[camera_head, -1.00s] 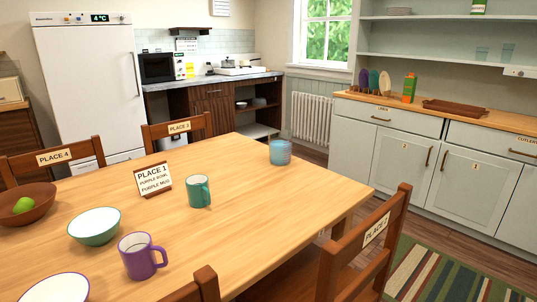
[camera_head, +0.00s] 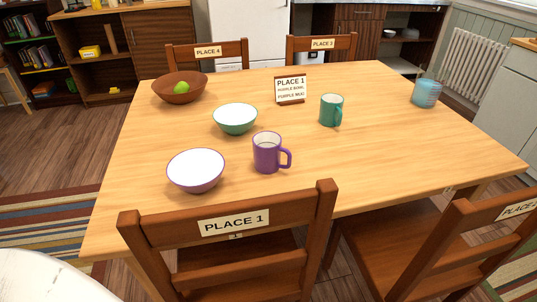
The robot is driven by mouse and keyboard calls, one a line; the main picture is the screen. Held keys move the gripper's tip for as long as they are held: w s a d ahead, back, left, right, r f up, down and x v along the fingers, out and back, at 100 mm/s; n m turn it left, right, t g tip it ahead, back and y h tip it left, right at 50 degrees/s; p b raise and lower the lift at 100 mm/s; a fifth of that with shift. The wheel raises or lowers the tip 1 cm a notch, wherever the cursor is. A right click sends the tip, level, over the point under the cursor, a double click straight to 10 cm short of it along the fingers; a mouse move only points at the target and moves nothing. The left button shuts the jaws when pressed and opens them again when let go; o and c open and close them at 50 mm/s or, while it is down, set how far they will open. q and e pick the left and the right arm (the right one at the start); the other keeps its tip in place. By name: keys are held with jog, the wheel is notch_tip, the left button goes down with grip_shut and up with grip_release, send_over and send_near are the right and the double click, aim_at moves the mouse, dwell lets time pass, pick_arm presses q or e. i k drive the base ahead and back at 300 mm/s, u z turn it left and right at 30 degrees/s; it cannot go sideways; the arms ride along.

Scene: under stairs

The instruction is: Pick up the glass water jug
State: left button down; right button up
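A blue see-through glass vessel (camera_head: 427,93) stands upright on the wooden table (camera_head: 390,160), near its far right corner. It is the only glass-like thing on the table; I cannot make out a handle or spout, so I cannot tell if it is the jug. Nothing is touching it. Neither of my grippers is in view.

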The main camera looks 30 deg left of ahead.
aim_at(432, 79)
jog(key=z, duration=1)
jog(key=k, duration=1.25)
jog(key=z, duration=0.85)
jog(key=i, duration=1.3)
jog(key=u, duration=0.5)
jog(key=i, duration=2.4)
jog(key=u, duration=0.55)
jog(key=i, duration=2.5)
jog(key=u, duration=1.35)
jog(key=i, duration=1.5)
jog(key=u, duration=1.3)
